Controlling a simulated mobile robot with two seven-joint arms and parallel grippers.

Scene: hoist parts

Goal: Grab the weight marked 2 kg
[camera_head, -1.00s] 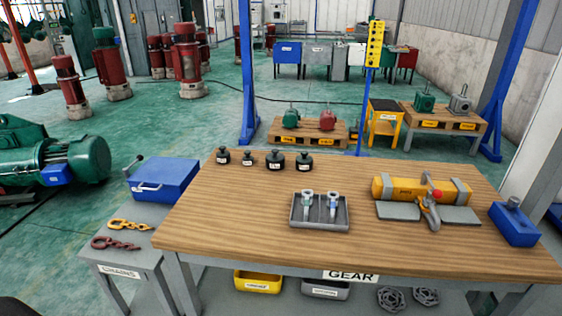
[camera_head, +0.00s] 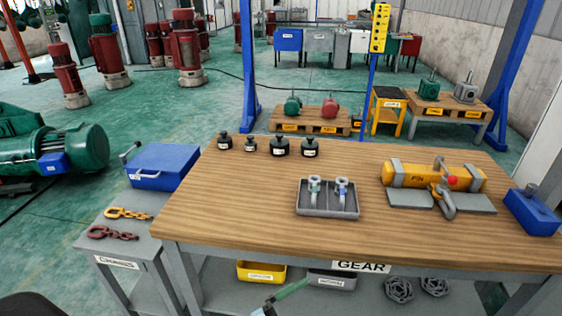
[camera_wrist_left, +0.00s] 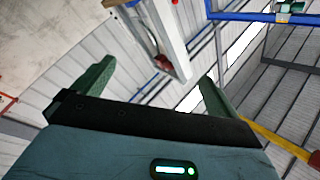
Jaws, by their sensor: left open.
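Several black weights stand in a row at the back left of the wooden table in the head view. From the left these are a small weight (camera_head: 225,142), a smaller one (camera_head: 250,146), the widest one (camera_head: 280,147) and another wide one (camera_head: 310,148). Each has a knob and a small pale label, too small to read, so I cannot tell which is 2 kg. My left gripper (camera_wrist_left: 150,88) is open and empty in the left wrist view, its green fingers apart and pointing towards the wall and roof. A green finger shows low in the head view, far from the weights. My right gripper is not identifiable.
On the table (camera_head: 235,215) are a grey tray (camera_head: 328,212) with two small metal parts, a yellow cylinder (camera_head: 408,178) on grey plates, and a blue block (camera_head: 531,212). A side bench holds a blue box (camera_head: 165,165) and chain pieces (camera_head: 112,232). The table's front left is clear.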

